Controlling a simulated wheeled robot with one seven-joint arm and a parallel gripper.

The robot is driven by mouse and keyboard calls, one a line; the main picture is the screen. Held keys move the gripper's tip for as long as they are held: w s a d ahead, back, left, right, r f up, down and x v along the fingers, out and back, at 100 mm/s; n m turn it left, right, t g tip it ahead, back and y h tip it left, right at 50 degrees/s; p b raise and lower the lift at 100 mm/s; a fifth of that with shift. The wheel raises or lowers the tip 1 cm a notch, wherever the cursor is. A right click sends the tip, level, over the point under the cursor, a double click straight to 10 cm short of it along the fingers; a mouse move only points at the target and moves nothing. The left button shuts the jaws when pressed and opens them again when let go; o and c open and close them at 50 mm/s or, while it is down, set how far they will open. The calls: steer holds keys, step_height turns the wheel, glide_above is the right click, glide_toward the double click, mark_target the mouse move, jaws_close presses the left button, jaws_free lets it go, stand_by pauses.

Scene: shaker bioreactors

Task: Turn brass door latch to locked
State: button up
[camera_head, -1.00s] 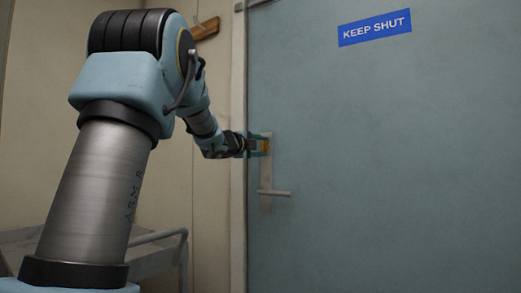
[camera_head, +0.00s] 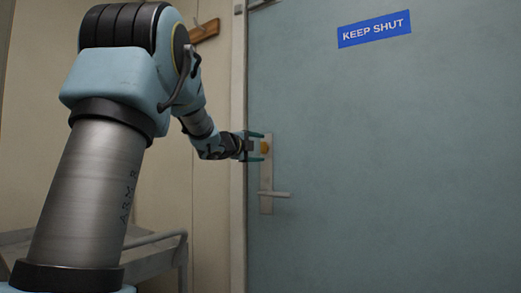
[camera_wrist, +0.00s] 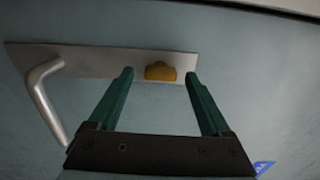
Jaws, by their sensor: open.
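The brass latch (camera_head: 265,148) is a small yellow-gold knob on the upper part of a pale metal plate (camera_head: 267,178) on the blue-grey door (camera_head: 390,170). In the wrist view the latch (camera_wrist: 160,71) lies between and just beyond the tips of my gripper's green fingers (camera_wrist: 158,76). My gripper (camera_head: 256,147) is open, with a gap between each finger and the latch. It holds nothing. In the wrist view the latch's long side runs along the plate (camera_wrist: 100,60).
A silver lever handle (camera_head: 277,194) sticks out from the plate below the latch. A blue "KEEP SHUT" sign (camera_head: 374,29) is higher on the door. A grey metal rail or cart (camera_head: 155,245) stands at lower left, and a wooden piece (camera_head: 205,30) is on the wall.

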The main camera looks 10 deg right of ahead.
steer(key=v, duration=0.9)
steer(key=shift+s+b, duration=0.25)
steer(key=shift+b, duration=0.1)
steer(key=shift+a, duration=0.15)
